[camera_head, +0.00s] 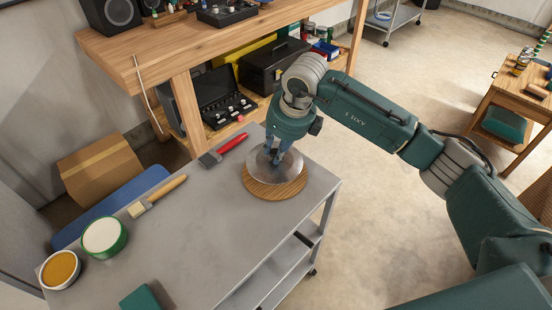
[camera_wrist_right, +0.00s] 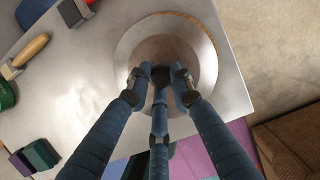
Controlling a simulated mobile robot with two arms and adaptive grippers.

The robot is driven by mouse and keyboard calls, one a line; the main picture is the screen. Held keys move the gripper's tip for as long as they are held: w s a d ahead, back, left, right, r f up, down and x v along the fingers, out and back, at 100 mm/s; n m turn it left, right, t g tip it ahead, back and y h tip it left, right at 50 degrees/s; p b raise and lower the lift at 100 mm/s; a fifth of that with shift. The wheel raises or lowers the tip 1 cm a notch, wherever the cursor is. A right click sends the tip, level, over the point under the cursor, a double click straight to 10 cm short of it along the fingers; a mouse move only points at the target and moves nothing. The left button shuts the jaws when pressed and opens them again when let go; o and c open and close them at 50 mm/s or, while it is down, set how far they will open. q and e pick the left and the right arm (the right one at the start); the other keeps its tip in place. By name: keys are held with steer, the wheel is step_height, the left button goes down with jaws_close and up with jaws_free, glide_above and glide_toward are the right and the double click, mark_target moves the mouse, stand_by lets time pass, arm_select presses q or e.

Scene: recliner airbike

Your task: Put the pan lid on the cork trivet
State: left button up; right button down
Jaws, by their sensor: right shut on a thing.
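The pan lid (camera_head: 256,169) is a round grey metallic disc with a dark knob (camera_wrist_right: 160,75). It lies over the cork trivet (camera_head: 284,193), a round tan disc at the right end of the grey cart top. The trivet shows as a rim past the lid's near and right edges; the rest is hidden. I cannot tell whether the lid touches it. My right gripper (camera_head: 276,160) points down over the lid, its fingers shut on the knob; in the right wrist view the gripper (camera_wrist_right: 160,80) closes around it. My left gripper is not in view.
On the cart top (camera_head: 200,225) are a red-handled brush (camera_head: 230,145), a wooden-handled brush (camera_head: 160,195), a green-rimmed tub (camera_head: 104,236), an orange-filled tub (camera_head: 60,269) and a green block (camera_head: 140,299). A wooden workbench (camera_head: 190,45) stands behind. The cart's middle is clear.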

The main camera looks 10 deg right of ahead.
step_height(320, 180, down, 4)
steer(key=shift+f+p, duration=0.1)
steer(key=shift+p, duration=0.25)
steer(key=shift+f, duration=0.2)
steer(key=c, duration=1.5)
jaws_free()
steer(key=shift+c, duration=0.2)
steer(key=shift+r, duration=0.1)
